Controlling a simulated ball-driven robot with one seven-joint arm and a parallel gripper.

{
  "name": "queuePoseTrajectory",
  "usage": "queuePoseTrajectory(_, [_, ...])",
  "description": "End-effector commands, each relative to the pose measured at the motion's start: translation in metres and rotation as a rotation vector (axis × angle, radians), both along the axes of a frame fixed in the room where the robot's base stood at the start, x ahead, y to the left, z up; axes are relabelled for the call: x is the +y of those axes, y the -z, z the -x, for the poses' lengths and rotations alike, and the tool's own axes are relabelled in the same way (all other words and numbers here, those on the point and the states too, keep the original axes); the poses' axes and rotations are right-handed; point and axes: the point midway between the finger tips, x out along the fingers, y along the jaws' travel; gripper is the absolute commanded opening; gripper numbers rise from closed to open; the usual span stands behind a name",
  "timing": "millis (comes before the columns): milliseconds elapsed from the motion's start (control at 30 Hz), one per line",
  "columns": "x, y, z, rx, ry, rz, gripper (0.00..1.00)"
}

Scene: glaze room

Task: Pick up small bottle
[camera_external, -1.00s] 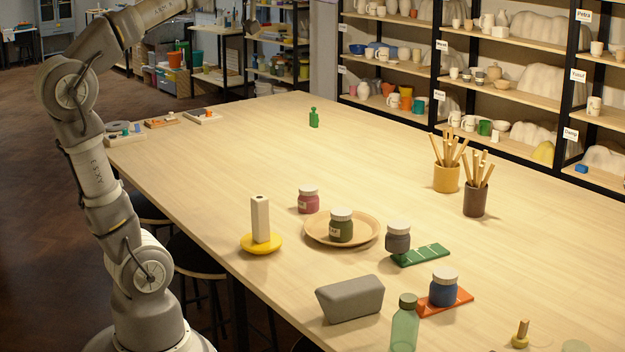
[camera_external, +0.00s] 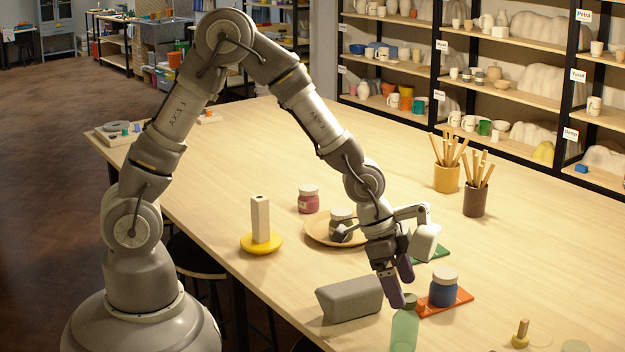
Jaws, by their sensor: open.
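A translucent green bottle (camera_external: 404,331) with a darker green cap stands upright near the table's front edge. My gripper (camera_external: 402,291) hangs just above and behind it in this view, its two purple fingers apart and pointing down. One fingertip overlaps the area beside the cap; I cannot tell whether they touch. Nothing is held in the fingers. The bottle's lower end is cut off by the picture's bottom edge.
A blue jar (camera_external: 444,288) on an orange board (camera_external: 461,300) stands close to the right. A grey block (camera_external: 349,299) lies to the left. A wooden plate (camera_external: 318,230) with a jar, a pink jar (camera_external: 308,200) and brush pots (camera_external: 447,178) stand farther back.

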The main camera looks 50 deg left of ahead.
Motion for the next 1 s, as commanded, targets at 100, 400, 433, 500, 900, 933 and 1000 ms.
queuePoseTrajectory(100, [-0.005,0.018,-0.004,0.000,-0.001,-0.001,0.85])
queuePoseTrajectory(400, [-0.017,0.058,-0.016,-0.002,-0.004,0.000,0.85])
queuePoseTrajectory(433, [-0.018,0.060,-0.016,-0.002,-0.004,0.000,0.85])
queuePoseTrajectory(500, [-0.019,0.061,-0.017,-0.003,-0.005,0.000,0.85])
queuePoseTrajectory(900, [-0.018,0.059,-0.017,-0.003,-0.005,0.000,0.32])
queuePoseTrajectory(933, [-0.018,0.059,-0.017,-0.003,-0.005,0.000,0.25])
queuePoseTrajectory(1000, [-0.018,0.059,-0.017,-0.003,-0.005,0.001,0.22])
